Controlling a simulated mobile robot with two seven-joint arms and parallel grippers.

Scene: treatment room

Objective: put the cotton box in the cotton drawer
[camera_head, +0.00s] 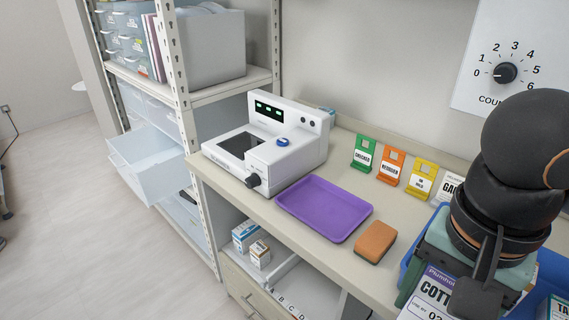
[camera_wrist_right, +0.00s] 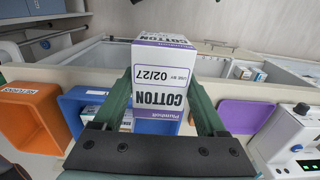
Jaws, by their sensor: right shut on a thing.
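The cotton box (camera_head: 428,297) is white with a purple band and shows at the lower right of the head view. My right gripper (camera_head: 438,268) is shut on it. In the right wrist view the box (camera_wrist_right: 162,80) sits between the two green fingers, its lettering upside down. An open translucent drawer (camera_head: 150,160) sticks out of the shelf rack at the left of the head view, away from the gripper. I can read no label on it, so I cannot tell whether it is the cotton drawer. My left gripper is not in view.
A blue bin (camera_wrist_right: 72,108) is below the box, beside an orange bin (camera_wrist_right: 38,118). On the counter are a purple tray (camera_head: 322,207), an orange sponge (camera_head: 375,241), a white device (camera_head: 270,143) and several coloured card stands. The rack's upright post (camera_head: 184,110) stands near the open drawer.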

